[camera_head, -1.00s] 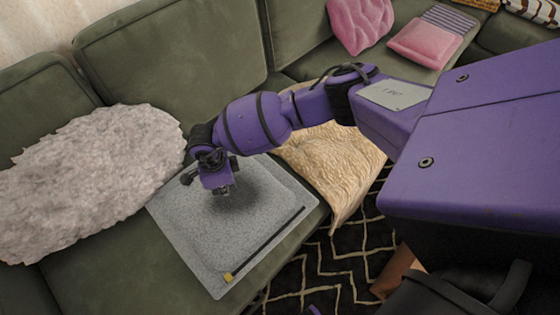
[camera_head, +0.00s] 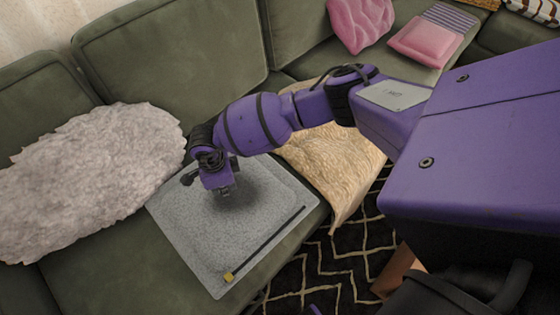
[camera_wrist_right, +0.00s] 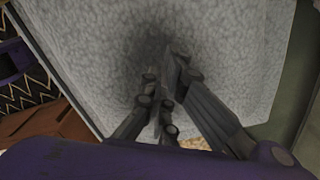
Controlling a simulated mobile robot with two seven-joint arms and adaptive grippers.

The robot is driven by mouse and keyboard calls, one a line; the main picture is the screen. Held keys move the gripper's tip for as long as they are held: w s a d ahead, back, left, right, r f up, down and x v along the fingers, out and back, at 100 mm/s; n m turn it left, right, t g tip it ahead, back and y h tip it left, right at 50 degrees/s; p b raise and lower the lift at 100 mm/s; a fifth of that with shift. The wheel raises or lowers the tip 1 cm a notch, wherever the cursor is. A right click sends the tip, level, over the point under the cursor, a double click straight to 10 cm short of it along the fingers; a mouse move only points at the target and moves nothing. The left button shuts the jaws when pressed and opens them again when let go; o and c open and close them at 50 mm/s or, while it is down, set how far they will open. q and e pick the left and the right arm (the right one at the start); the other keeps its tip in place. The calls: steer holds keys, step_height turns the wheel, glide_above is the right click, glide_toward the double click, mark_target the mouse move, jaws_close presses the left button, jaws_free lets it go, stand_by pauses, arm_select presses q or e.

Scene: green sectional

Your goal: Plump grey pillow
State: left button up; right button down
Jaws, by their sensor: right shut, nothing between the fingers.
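The grey pillow (camera_head: 262,235) lies flat on the green sofa seat, with a dark edge strip and a small yellow tag at its front corner. My right gripper (camera_head: 226,191) is over the pillow's back left part, pointing down, with a dark shadow beside it. In the right wrist view the fingers (camera_wrist_right: 168,75) are together and empty, in front of the speckled grey fabric (camera_wrist_right: 85,55). I cannot tell whether the fingertips touch the fabric. My left gripper is not in view.
A fluffy pale pillow (camera_head: 90,175) sits to the left against the backrest. Pink pillows (camera_head: 425,42) are at the back. A black patterned rug (camera_head: 325,270) covers the floor. Bare seat (camera_head: 110,280) shows front left.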

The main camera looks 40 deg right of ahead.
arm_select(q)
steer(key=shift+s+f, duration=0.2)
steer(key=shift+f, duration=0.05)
arm_select(e)
steer(key=shift+f, duration=0.3)
steer(key=shift+f, duration=0.1)
stand_by(0.4)
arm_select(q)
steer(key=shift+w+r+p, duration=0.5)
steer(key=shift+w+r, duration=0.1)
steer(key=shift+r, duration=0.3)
arm_select(e)
steer(key=shift+r, duration=1)
steer(key=shift+w+r+p, duration=0.2)
steer(key=shift+r+p, duration=0.85)
steer(key=shift+r, duration=0.8)
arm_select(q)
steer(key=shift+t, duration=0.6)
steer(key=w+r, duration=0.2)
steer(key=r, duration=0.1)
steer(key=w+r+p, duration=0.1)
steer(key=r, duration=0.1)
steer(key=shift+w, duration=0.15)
arm_select(e)
step_height(320, 180, up, 2)
steer(key=shift+s+r, duration=0.15)
